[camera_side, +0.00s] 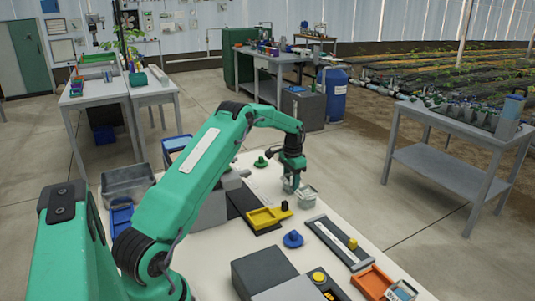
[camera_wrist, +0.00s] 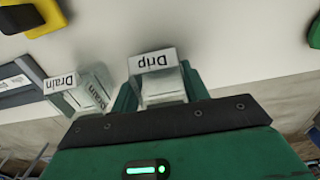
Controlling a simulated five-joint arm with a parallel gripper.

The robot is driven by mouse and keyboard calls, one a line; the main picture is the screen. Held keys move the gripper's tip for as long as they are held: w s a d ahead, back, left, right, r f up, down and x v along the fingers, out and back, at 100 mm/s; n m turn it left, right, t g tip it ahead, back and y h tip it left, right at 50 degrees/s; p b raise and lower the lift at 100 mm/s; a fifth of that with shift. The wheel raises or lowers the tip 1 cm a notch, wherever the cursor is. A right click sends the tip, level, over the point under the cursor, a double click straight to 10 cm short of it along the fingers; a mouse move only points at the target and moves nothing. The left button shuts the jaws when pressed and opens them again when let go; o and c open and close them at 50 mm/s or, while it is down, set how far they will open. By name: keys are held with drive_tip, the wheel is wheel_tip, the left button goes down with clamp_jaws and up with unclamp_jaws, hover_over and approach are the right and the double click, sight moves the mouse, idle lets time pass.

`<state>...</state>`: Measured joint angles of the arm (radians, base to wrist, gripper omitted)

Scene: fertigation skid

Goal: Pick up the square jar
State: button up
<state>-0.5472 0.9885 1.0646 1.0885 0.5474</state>
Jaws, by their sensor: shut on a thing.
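My gripper (camera_side: 290,183) is low over the far right part of the white table. In the wrist view its green fingers (camera_wrist: 158,90) stand on both sides of a clear, square-looking jar (camera_wrist: 160,73) with a white "Drip" label, and they are shut on it. A second clear, angular jar (camera_wrist: 92,90) with "Drain" labels is close to the left in the wrist view, apart from the fingers. In the side view a jar (camera_side: 309,192) stands just right of the gripper. The fingers partly hide the held jar. I cannot tell whether its base is off the table.
A yellow tray (camera_side: 268,217), a blue knob (camera_side: 293,239) and a grey rail (camera_side: 338,242) lie nearer on the table. A green knob (camera_side: 261,162) is left of the gripper. An orange tray (camera_side: 372,282) is at the front right. Bare tabletop lies between them.

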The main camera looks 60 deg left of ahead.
drive_tip(key=shift+r, duration=0.1)
drive_tip(key=shift+r, duration=0.45)
wheel_tip(320, 180, up, 3)
drive_tip(key=d+r, duration=0.7)
drive_tip(key=d, duration=0.4)
drive_tip(key=shift+d, duration=0.35)
drive_tip(key=shift+r, duration=0.7)
drive_tip(key=shift+s, duration=0.1)
